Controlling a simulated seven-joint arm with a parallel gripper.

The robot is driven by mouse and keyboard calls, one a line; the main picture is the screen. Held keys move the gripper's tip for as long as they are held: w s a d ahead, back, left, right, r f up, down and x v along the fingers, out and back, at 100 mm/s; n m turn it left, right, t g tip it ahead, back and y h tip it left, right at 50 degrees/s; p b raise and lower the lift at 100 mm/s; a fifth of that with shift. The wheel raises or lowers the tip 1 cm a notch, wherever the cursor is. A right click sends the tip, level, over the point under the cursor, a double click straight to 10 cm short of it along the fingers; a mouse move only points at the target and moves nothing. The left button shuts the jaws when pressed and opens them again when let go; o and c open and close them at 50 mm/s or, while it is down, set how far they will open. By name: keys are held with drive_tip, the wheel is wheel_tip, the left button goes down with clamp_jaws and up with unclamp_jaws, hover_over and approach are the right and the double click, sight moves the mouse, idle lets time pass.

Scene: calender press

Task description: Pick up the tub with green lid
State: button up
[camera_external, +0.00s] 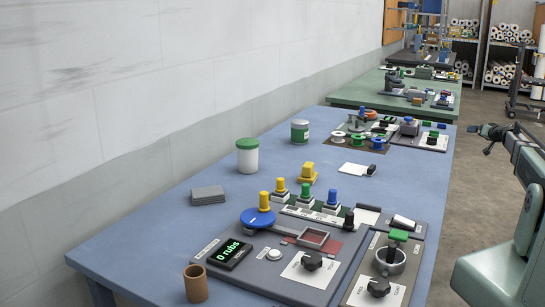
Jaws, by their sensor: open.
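A white tub with a green lid (247,156) stands upright on the blue table, toward the wall side. A smaller tub (300,131) with a green band and a greyish lid stands behind it to the right. My gripper (488,132) is at the right edge of the view, off the table's side and far from the tub. It is open and I see nothing between its fingers. The fingers are small here.
A control board (262,268) with knobs, a blue dial and yellow, blue and green buttons fills the table's front. Spools (357,139) lie farther back.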

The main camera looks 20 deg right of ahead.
drive_tip(key=w+d+r+t, duration=0.1)
drive_tip(key=w+d+r, duration=0.15)
drive_tip(key=r, duration=0.55)
drive_tip(key=w+a+r+n, duration=0.1)
drive_tip(key=w+a+r, duration=0.3)
drive_tip(key=r, duration=0.2)
drive_tip(key=w+a+r+n+g+y, duration=0.1)
drive_tip(key=w+a+n+y, duration=0.25)
drive_tip(key=a, duration=1.15)
drive_tip(key=w+a+n+g+y, duration=0.2)
drive_tip(key=w+a+y, duration=0.15)
drive_tip(key=a, duration=1.15)
drive_tip(key=w+a+r+n+g+y, duration=0.1)
drive_tip(key=w+a+n+y, duration=0.2)
drive_tip(key=a, duration=1.2)
drive_tip(key=n+g+h, duration=0.2)
drive_tip(key=n+g, duration=0.6)
drive_tip(key=n, duration=0.1)
approach(249, 140)
drive_tip(key=x, duration=0.7)
drive_tip(key=shift+a+f, duration=0.25)
drive_tip(key=shift+f, duration=0.1)
drive_tip(key=shift+s+x, duration=0.2)
drive_tip(key=shift+x, duration=1.1)
drive_tip(key=shift+s+x, duration=0.25)
drive_tip(key=shift+x, duration=1.05)
drive_tip(key=shift+f, duration=0.1)
